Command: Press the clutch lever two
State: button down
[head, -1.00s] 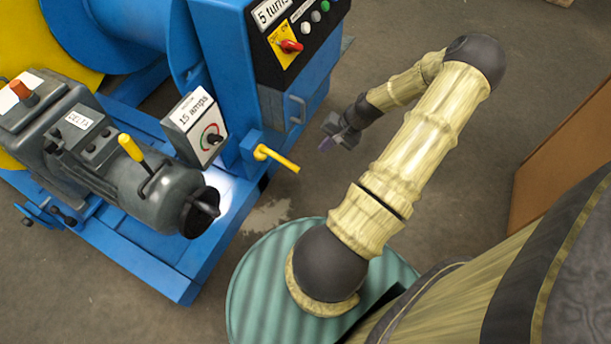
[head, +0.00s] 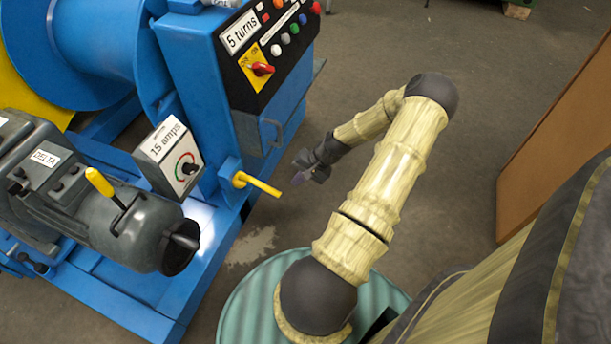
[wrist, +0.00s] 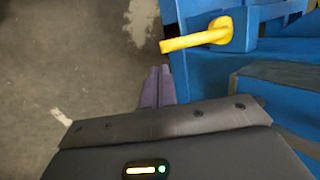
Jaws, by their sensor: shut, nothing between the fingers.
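A yellow lever (head: 258,183) sticks out from a blue bracket low on the side of the blue cabinet. It also shows in the wrist view (wrist: 195,40), pointing left from its round hub. A second yellow-handled lever (head: 100,184) stands tilted on the grey motor. No label marks either one as clutch lever two. My gripper (head: 299,181) is shut and empty, just right of the free end of the cabinet lever. In the wrist view its closed purple fingertips (wrist: 160,72) lie just below that lever in the picture; I see no clear contact.
The blue cabinet (head: 232,112) carries a "5 turns" sign, a red switch (head: 262,69) and several buttons. A grey "15 amps" box (head: 168,158) stands left of the lever. A brown panel (head: 550,140) is at right. Floor between is clear.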

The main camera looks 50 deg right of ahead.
jog(key=b+x, duration=0.3)
jog(key=x, duration=0.4)
jog(key=shift+f, duration=0.3)
jog(key=shift+w, duration=0.1)
jog(key=shift+f, duration=0.1)
